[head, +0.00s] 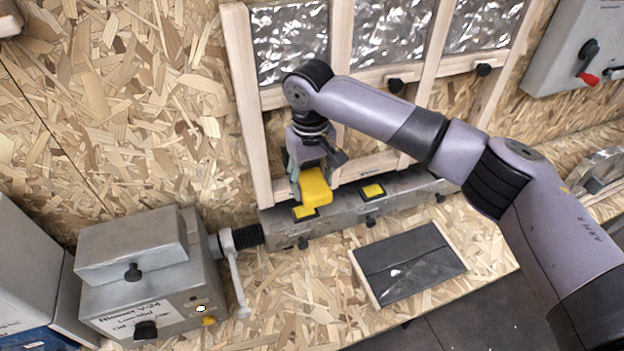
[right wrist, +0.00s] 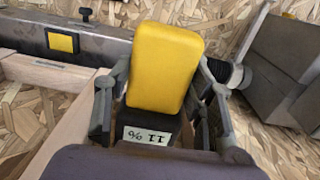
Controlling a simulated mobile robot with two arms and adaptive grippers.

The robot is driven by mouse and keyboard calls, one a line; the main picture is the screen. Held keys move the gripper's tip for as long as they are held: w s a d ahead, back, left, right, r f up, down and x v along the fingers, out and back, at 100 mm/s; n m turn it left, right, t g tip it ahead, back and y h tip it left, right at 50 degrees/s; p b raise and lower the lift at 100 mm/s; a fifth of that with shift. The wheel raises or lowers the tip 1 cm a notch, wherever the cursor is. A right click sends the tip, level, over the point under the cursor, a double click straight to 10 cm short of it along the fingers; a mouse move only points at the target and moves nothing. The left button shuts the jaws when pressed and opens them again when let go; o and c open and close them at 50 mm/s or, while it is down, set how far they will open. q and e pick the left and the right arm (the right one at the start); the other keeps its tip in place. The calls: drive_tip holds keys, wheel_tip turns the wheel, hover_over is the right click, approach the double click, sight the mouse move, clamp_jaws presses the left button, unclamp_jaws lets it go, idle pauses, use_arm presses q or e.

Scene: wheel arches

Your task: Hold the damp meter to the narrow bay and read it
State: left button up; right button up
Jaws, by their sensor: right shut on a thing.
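The damp meter (head: 315,188) is a yellow block with a dark lower part. My right gripper (head: 315,168) is shut on it. In the right wrist view the meter (right wrist: 165,65) stands between the two fingers, and its small display (right wrist: 145,136) shows upside down and seems to read 11 %. In the head view the meter is at the foot of the leftmost bay of the wooden stud frame (head: 257,150), over a grey rail (head: 340,208). I cannot tell whether it touches anything. Which bay is the narrow one is not clear. My left gripper is not in view.
The rail carries yellow squares (head: 373,191) and black knobs. Silver foil (head: 290,45) fills the upper bays. A grey machine box (head: 150,270) with a lever stands at left. A dark framed panel (head: 410,264) lies on the bench. A grey switch box (head: 575,50) hangs upper right.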

sight(320, 196)
drive_tip(key=shift+w+a, duration=0.1)
drive_tip(key=shift+w, duration=0.15)
drive_tip(key=shift+w+r+p, duration=0.1)
drive_tip(key=shift+p, duration=0.55)
idle(0.9)
drive_tip(key=shift+s+r+p, duration=0.1)
drive_tip(key=shift+s+p, duration=0.1)
drive_tip(key=shift+p, duration=0.25)
drive_tip(key=s+p, duration=0.1)
drive_tip(key=s+d+p, duration=0.1)
drive_tip(key=s+p, duration=0.1)
drive_tip(key=s+d+p, duration=0.1)
drive_tip(key=shift+s+r+p, duration=0.15)
drive_tip(key=shift+p, duration=0.2)
drive_tip(key=shift+s+d+f+p, duration=0.1)
drive_tip(key=shift+s+d, duration=0.2)
drive_tip(key=shift+s, duration=0.45)
drive_tip(key=shift+s+d+f+p, duration=0.15)
drive_tip(key=shift+s+d, duration=0.15)
drive_tip(key=shift+s, duration=0.5)
drive_tip(key=shift+s+d+f+p, duration=0.1)
drive_tip(key=shift+s+d, duration=0.2)
drive_tip(key=shift+s, duration=0.45)
